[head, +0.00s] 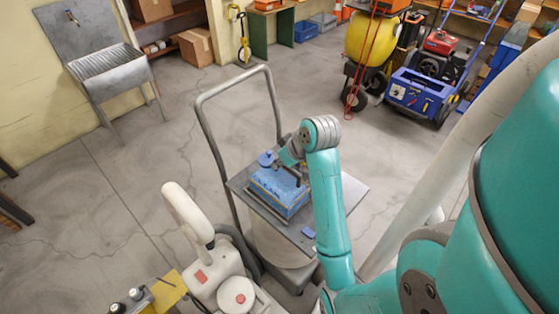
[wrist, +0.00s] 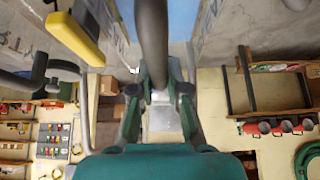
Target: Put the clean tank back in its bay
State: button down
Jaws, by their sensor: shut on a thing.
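The tank (head: 279,196) is a blue box with lettering that reads like "CLEAN" on its front and a dark handle on top. It is on or just over the flat grey top of a trolley (head: 346,193); I cannot tell whether it touches. My gripper (head: 291,163) is at the top of the tank, partly hidden by my teal arm. In the wrist view my gripper (wrist: 160,92) is shut on a dark round bar, the tank's handle (wrist: 152,40). A blue surface of the tank (wrist: 178,18) shows behind it. I cannot identify the tank's bay.
The trolley has a tall grey push handle (head: 210,140). A small blue piece (head: 308,232) lies on its front edge. A metal sink (head: 105,70) stands upper left. A yellow tank machine (head: 372,42) and a blue wheeled cart (head: 420,90) stand upper right. Floor left of the trolley is clear.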

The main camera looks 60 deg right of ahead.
jog(key=shift+f, duration=0.1)
jog(key=c, duration=1.1)
grip_release()
jog(key=shift+f, duration=0.1)
